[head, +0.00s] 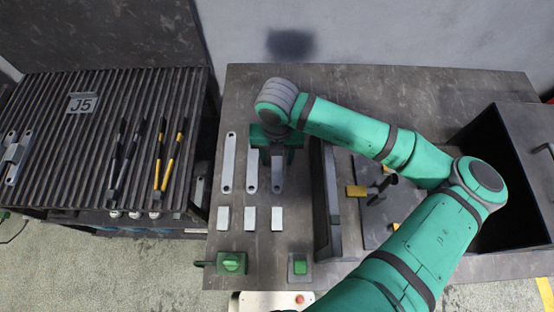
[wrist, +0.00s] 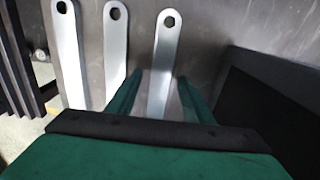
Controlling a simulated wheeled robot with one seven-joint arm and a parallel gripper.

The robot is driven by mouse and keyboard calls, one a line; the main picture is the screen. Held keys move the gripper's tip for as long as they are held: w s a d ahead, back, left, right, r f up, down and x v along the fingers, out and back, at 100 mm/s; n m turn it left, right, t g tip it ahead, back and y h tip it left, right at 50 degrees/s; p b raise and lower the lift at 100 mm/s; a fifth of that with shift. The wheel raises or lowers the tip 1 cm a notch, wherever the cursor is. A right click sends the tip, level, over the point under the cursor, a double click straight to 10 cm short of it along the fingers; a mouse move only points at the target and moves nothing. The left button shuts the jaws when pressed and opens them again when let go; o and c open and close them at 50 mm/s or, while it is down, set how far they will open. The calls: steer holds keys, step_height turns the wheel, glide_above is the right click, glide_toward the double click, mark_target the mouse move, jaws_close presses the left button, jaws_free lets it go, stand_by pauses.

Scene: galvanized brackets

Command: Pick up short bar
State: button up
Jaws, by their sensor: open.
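Three flat grey bars with a hole at the visible end lie side by side on the workbench: a left one (head: 229,163), a middle one (head: 252,172) and a right one (head: 277,180). Below them is a row of three short pale pieces (head: 249,218). I cannot tell which of these is called the short bar. My gripper (head: 277,154) is over the right bar and hides its upper part in the head view. In the wrist view my gripper (wrist: 160,84) is open, with the right bar (wrist: 166,45) showing between its fingers. I cannot tell whether they touch.
A dark upright panel (head: 325,200) stands close to the right of the bars. A large dark bin (head: 488,150) is at the far right. A ribbed rack (head: 90,120) with yellow and black-handled tools is on the left. Green control boxes (head: 232,263) sit at the front edge.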

jaws_close()
steer(key=shift+r, duration=0.15)
